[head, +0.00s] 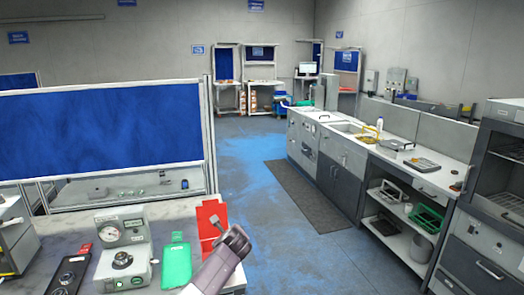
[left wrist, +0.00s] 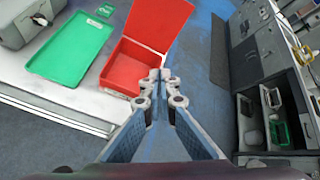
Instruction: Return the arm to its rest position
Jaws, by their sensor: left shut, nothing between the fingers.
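My left gripper (head: 236,240) comes in from the bottom of the head view, at the right end of the near table (head: 168,212). It is shut with nothing in it, and its fingertips meet in the left wrist view (left wrist: 160,76). A red box with its lid raised (head: 211,220) stands behind and left of the gripper in the head view. In the left wrist view the open red box (left wrist: 140,62) lies just beyond and left of the fingertips and looks empty. My right gripper is in neither view.
A green tray (head: 176,265), a grey device with a dial (head: 123,250) and a black device (head: 70,275) sit on the table. A blue panel (head: 100,130) stands behind it. Open floor (head: 245,185) separates it from the counter with a sink (head: 350,129) at right.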

